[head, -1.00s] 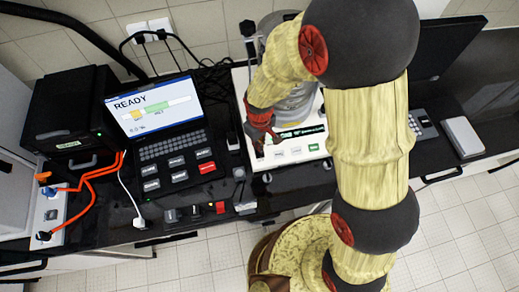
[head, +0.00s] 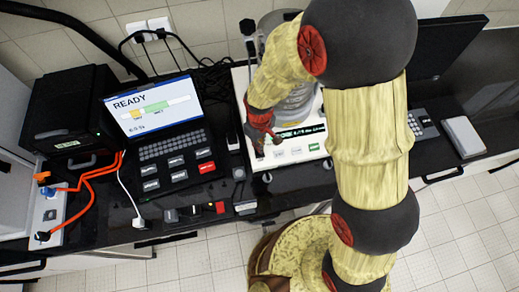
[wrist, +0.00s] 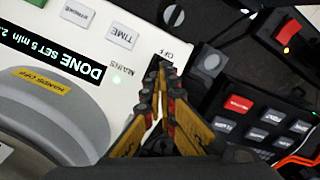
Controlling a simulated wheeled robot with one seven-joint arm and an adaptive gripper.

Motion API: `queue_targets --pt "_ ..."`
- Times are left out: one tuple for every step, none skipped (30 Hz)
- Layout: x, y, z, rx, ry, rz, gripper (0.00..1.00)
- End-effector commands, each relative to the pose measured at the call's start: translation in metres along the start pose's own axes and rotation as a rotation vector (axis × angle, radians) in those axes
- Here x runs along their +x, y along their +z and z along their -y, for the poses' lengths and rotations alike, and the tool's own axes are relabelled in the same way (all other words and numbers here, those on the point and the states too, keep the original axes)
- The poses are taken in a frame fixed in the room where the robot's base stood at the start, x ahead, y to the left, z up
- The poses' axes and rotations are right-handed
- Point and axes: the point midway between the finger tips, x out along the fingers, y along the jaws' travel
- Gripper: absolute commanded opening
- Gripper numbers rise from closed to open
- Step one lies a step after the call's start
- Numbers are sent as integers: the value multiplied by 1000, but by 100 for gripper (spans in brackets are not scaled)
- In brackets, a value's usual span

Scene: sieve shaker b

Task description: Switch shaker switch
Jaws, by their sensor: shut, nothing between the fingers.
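The sieve shaker has a white front panel (head: 318,165) in the head view. In the wrist view the panel (wrist: 135,65) carries MAINS and OFF labels, TIME and other buttons, and a lit display (wrist: 50,58) reading DONE with set values. My gripper (wrist: 160,68) is shut and empty, its fingertips at the panel edge beside the MAINS and OFF labels. The mains switch is not clearly seen; the fingertips cover the spot by the labels. In the head view my gripper (head: 262,148) is at the panel's left end, partly hidden by my arm. Contact cannot be told.
A laptop-like console (head: 165,130) reading READY stands left of the shaker. A black box (head: 75,115) and a socket strip (head: 50,212) with orange cables are farther left. A small red rocker (wrist: 288,30) shows in the wrist view. A pale flat box (head: 463,137) lies right.

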Motion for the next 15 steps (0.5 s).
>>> queue_targets --pt "1 0 0 0 0 0 0" --pt "2 0 0 0 0 0 0" --pt "2 0 0 0 0 0 0" --pt "3 0 0 0 0 0 0" --pt "3 0 0 0 0 0 0" --pt "4 0 0 0 0 0 0" --pt "4 0 0 0 0 0 0" --pt "4 0 0 0 0 0 0" --pt "5 0 0 0 0 0 0" --pt "5 0 0 0 0 0 0" --pt "6 0 0 0 0 0 0" --pt "6 0 0 0 0 0 0" --pt "7 0 0 0 0 0 0" --pt "7 0 0 0 0 0 0" --pt "8 0 0 0 0 0 0"
